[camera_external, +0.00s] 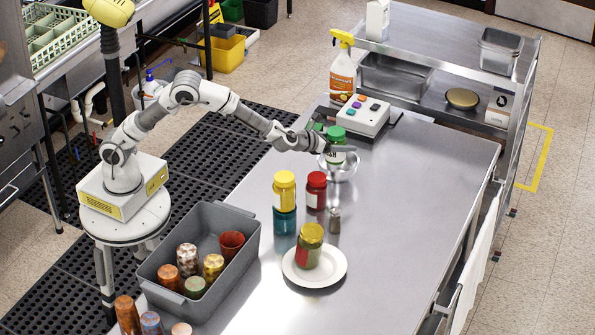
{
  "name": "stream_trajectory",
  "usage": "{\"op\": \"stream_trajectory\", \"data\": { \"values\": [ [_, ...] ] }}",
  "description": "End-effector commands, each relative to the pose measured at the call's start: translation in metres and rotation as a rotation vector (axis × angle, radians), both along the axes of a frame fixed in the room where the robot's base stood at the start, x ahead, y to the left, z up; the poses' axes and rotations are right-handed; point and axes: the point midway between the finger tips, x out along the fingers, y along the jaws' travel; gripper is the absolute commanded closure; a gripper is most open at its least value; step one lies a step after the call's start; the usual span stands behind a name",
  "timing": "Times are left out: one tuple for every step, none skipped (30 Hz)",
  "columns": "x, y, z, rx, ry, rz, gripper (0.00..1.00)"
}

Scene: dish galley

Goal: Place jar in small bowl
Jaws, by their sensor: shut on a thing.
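A jar (336,157) with a green lid and a pale label stands upright at the far part of the steel table. My gripper (327,146) is shut on this jar, reaching in from the left. A small metal bowl (347,174) is directly below and around the jar's lower part. The jar's base is hidden by the bowl, and I cannot tell whether it touches the bowl's bottom.
A white plate (336,275) holds another jar. A grey bin (250,245) holds several cups. The table's right side is clear.

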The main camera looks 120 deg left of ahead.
Motion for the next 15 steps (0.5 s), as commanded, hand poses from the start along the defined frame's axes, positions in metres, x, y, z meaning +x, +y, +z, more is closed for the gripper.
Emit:
{"op": "stream_trajectory", "data": {
  "values": [
    [0.0002,0.0004,0.0009,0.003,-0.003,0.000,1.00],
    [0.0003,0.0004,0.0010,0.003,-0.003,0.000,1.00],
    [0.0003,0.0004,0.0012,0.003,-0.003,0.000,1.00],
    [0.0002,0.0004,0.0013,0.003,-0.003,0.000,1.00],
    [0.0002,0.0004,0.0013,0.003,-0.003,0.000,1.00],
    [0.0002,0.0004,0.0013,0.003,-0.003,0.000,1.00],
    [0.0002,0.0003,0.0012,0.003,-0.003,0.000,1.00],
    [0.0002,0.0003,0.0008,0.003,-0.003,0.000,1.00],
    [0.0002,0.0003,-0.0004,0.003,-0.003,0.000,1.00],
    [0.0002,0.0003,-0.0013,0.003,-0.003,0.000,1.00],
    [0.0002,0.0003,-0.0022,0.003,-0.003,0.000,1.00],
    [0.0002,0.0003,-0.0031,0.003,-0.003,0.000,1.00],
    [0.0002,0.0003,-0.0036,0.003,-0.003,0.000,1.00],
    [0.0002,0.0003,-0.0041,0.003,-0.003,0.000,1.00],
    [0.0002,0.0003,-0.0049,0.003,-0.003,0.000,1.00]
  ]
}}
